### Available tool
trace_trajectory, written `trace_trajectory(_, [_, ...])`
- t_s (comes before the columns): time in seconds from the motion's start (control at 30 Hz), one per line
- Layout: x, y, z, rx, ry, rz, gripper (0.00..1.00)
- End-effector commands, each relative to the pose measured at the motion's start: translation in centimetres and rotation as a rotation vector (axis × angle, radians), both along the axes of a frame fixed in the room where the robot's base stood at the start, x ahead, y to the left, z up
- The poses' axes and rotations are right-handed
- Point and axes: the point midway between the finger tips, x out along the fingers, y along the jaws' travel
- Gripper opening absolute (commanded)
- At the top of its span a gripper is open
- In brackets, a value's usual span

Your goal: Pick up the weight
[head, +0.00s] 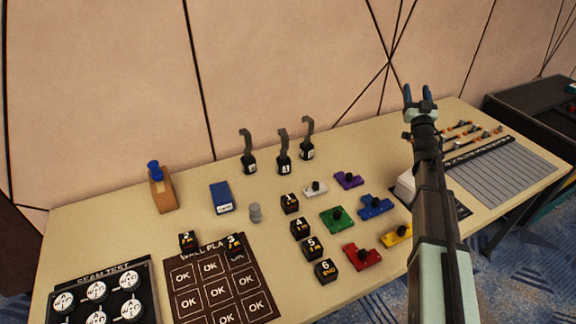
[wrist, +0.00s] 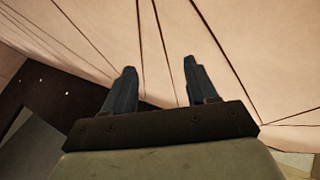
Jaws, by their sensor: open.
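A small grey knobbed cylinder (head: 255,212), which looks like the weight, stands upright on the table near its middle, right of a blue box. My gripper (head: 417,92) is raised above the back right of the table, far to the right of the weight. Its two dark fingers are apart with nothing between them. In the wrist view the gripper (wrist: 160,68) faces the bare wall, and the weight is out of that view.
Around the weight stand the blue box (head: 221,197), black hooked pieces (head: 284,165) behind, and numbered black cubes (head: 290,203) to the right. Coloured knobbed pieces (head: 337,219) lie farther right. A wooden block (head: 162,192) stands left. A dark OK panel (head: 218,287) lies in front.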

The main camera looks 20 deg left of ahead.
Motion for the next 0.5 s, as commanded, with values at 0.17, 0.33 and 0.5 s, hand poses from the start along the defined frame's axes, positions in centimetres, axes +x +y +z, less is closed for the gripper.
trace_trajectory(0.17, [-3.9, 9.3, -2.3, -0.004, 0.076, 0.097, 0.57])
trace_trajectory(0.33, [-8.6, 17.2, -6.1, -0.05, 0.168, 0.181, 0.57])
trace_trajectory(0.5, [-14.3, 24.1, -10.1, -0.112, 0.258, 0.258, 0.57])
